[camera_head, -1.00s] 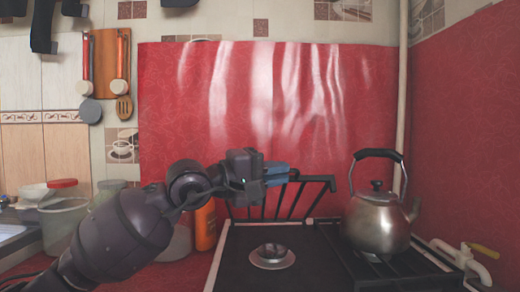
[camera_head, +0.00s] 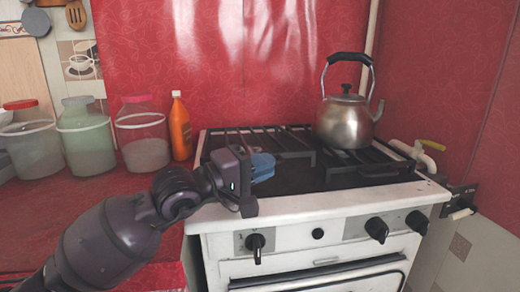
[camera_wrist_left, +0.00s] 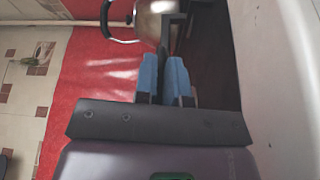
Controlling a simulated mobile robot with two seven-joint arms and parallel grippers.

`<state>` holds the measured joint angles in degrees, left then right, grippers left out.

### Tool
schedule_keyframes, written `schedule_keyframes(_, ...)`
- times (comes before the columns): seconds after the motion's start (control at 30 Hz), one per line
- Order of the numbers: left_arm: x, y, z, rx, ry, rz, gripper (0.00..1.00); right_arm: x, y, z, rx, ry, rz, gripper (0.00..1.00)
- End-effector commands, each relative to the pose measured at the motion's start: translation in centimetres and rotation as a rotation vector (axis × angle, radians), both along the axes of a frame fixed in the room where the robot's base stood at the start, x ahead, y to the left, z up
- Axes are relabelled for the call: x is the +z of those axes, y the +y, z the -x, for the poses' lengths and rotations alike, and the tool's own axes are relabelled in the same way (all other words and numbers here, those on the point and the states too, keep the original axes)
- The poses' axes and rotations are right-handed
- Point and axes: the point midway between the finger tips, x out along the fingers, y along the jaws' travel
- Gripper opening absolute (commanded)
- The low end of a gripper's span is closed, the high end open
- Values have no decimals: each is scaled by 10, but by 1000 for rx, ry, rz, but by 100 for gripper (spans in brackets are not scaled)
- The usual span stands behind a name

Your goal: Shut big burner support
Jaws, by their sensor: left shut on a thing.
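The big burner support (camera_head: 290,141) is a black metal grate over the left side of the white stove (camera_head: 330,208). It lies low, close to flat; I cannot tell whether it rests fully on the stove top. My left gripper (camera_head: 262,167), with blue fingertips, is at the grate's front left part, just above the front edge of the stove, and shut on the grate. The gripper hides part of the front bars. In the left wrist view the blue fingers (camera_wrist_left: 163,78) have a dark bar between and beyond them. My right gripper is not in view.
A steel kettle (camera_head: 345,120) stands on the right grate. An orange bottle (camera_head: 180,130) and several lidded jars (camera_head: 88,140) stand left of the stove. Knobs (camera_head: 376,229) stick out from the stove front. A pipe with a yellow handle (camera_head: 430,145) is at right.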

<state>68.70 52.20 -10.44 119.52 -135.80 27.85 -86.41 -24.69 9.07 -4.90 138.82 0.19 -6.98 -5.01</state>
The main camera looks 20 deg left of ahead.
Motion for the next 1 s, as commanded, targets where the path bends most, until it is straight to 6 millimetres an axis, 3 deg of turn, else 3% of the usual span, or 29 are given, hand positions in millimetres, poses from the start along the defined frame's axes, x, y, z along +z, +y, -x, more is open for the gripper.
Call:
schedule_keyframes(0.47,-6,5,-5,17,3,-10,0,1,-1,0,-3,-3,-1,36)
schedule_keyframes(0.5,-6,5,-5,17,3,-10,17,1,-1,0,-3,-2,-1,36)
schedule_keyframes(0.63,-5,4,-4,13,1,-7,36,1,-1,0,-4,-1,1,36)
schedule_keyframes(1.0,-3,5,1,7,-1,-2,36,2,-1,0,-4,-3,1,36)
